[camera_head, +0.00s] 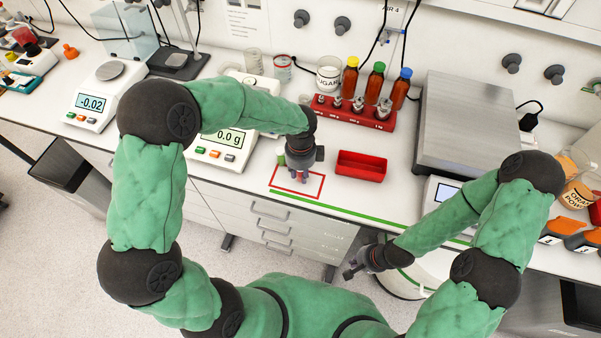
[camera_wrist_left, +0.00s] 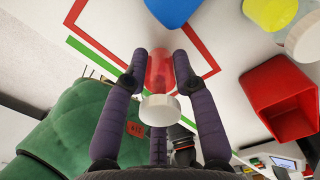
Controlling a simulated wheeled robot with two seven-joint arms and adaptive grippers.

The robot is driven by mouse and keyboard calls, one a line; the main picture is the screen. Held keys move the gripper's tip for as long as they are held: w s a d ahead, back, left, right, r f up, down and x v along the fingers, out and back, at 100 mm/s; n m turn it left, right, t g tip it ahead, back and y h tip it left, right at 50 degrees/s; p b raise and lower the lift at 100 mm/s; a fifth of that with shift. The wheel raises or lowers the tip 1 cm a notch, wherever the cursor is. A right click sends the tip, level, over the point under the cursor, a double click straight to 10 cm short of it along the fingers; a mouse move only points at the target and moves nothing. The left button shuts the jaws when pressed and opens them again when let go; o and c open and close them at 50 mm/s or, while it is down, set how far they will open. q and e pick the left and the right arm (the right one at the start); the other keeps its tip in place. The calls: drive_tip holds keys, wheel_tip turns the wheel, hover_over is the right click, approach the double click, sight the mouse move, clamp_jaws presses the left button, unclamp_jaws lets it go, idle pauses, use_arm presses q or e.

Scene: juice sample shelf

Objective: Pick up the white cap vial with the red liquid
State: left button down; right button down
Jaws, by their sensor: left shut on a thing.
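The white cap vial with red liquid (camera_wrist_left: 159,70) shows in the left wrist view between the fingers of my left gripper (camera_wrist_left: 159,72), with its white cap (camera_wrist_left: 160,107) toward the camera. My left gripper is shut on it. In the head view my left gripper (camera_head: 298,174) is over the red outlined square (camera_head: 316,197) on the bench, and the vial is mostly hidden there. Whether the vial touches the bench is unclear. My right gripper (camera_head: 354,268) hangs in front of the bench, away from the vial; its jaw opening is too small to tell.
A red tray (camera_head: 361,167) stands right of my left gripper. In the left wrist view a blue object (camera_wrist_left: 173,10) and a yellow one (camera_wrist_left: 270,12) are close by. A red weight rack (camera_head: 352,113) and a balance (camera_head: 220,150) stand behind. A green line (camera_head: 350,216) runs along the bench front.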

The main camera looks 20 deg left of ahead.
use_arm(q)
wheel_tip(320, 180, up, 3)
drive_tip(key=shift+f+p, duration=0.2)
drive_tip(key=shift+p, duration=0.1)
drive_tip(key=s+d+r+p, duration=0.2)
drive_tip(key=s+r, duration=0.7)
drive_tip(key=s, duration=0.5)
drive_tip(key=shift+d+r+p, duration=0.15)
drive_tip(key=shift+p, duration=0.15)
drive_tip(key=shift+w, duration=0.15)
